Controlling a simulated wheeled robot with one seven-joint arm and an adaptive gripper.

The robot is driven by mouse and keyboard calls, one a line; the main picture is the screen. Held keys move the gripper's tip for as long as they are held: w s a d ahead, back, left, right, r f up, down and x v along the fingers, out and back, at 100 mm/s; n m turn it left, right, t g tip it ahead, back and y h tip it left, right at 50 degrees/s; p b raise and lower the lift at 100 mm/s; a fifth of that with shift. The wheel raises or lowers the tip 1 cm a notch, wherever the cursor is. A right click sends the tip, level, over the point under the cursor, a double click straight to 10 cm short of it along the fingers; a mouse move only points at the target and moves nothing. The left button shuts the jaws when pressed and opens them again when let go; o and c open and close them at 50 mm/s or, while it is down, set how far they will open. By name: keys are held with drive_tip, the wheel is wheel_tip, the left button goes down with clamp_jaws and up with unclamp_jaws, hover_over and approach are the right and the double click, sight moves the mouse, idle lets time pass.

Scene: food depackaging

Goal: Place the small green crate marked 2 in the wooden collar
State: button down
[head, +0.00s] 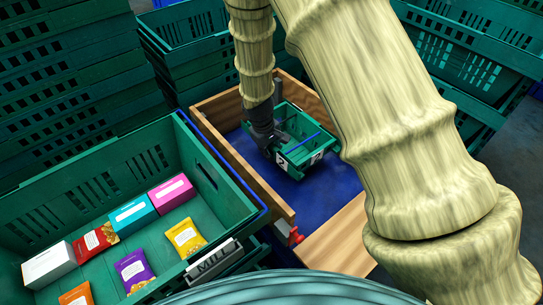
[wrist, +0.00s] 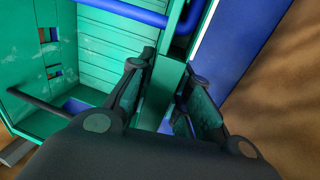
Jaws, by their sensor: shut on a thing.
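The small green crate (head: 303,128) has white labels marked 2 on its near side and a blue bar across it. It is inside the outline of the wooden collar (head: 230,165), over the collar's blue floor (head: 325,205). My gripper (head: 268,140) is shut on the crate's left wall. In the wrist view my gripper's fingers (wrist: 165,100) sit on both sides of the green crate's wall (wrist: 165,85), with the crate's inside to the left and a blue strip and brown wood to the right. I cannot tell whether the crate's bottom touches the floor.
Stacked green crates stand at the back left (head: 60,70) and back right (head: 480,60). The collar's blue floor is bare in front of the small crate.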

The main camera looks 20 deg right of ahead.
drive_tip(key=shift+f, duration=1.2)
drive_tip(key=shift+f, duration=0.15)
drive_tip(key=c, duration=1.3)
unclamp_jaws()
drive_tip(key=r, duration=0.4)
drive_tip(key=a+r, duration=0.1)
drive_tip(key=r, duration=0.3)
drive_tip(key=a+r, duration=0.1)
drive_tip(key=r, duration=0.3)
drive_tip(key=shift+s+a, duration=0.1)
drive_tip(key=shift+s, duration=0.3)
